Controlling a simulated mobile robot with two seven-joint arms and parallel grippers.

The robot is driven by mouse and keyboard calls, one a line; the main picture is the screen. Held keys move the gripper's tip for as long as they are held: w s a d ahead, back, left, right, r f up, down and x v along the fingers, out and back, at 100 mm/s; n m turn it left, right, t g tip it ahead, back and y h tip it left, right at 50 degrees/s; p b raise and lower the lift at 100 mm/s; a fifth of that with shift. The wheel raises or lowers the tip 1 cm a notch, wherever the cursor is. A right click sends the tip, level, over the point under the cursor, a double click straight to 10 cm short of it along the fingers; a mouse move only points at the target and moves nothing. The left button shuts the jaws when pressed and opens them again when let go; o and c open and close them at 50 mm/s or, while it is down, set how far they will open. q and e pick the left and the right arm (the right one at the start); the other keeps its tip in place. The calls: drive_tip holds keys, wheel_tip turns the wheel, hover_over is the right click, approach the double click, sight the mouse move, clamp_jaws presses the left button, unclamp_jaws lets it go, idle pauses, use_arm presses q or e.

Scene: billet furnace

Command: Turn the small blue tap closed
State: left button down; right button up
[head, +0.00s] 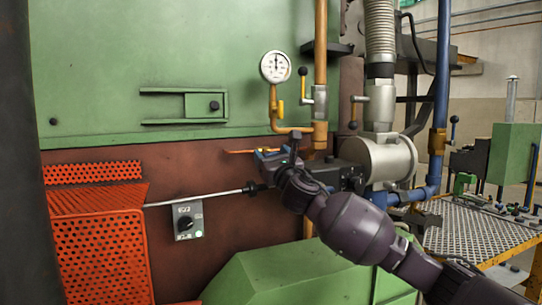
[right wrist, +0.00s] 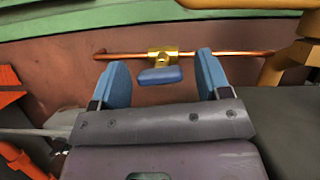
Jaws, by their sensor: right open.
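The small blue tap shows in the right wrist view: a blue lever handle (right wrist: 160,75) on a brass body (right wrist: 163,57), set in a thin horizontal copper pipe (right wrist: 125,55). The handle appears roughly in line with the pipe, slightly tilted. My right gripper (right wrist: 161,62) is open, with one blue finger on each side of the handle and visible gaps between. In the head view my right gripper (head: 270,151) is at the copper pipe and hides most of the tap. My left gripper is not in view.
A grey cylinder (head: 378,158) is close on the right. A control box with a black knob (head: 185,223) and an orange perforated guard (head: 100,250) are lower left.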

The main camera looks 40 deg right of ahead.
drive_tip(key=shift+w+r, duration=0.1)
drive_tip(key=shift+w, duration=0.1)
drive_tip(key=c, duration=0.9)
drive_tip(key=shift+r+m+h+p, duration=0.1)
drive_tip(key=shift+m+h+p, duration=0.3)
drive_tip(key=shift+m, duration=0.8)
drive_tip(key=o, duration=0.9)
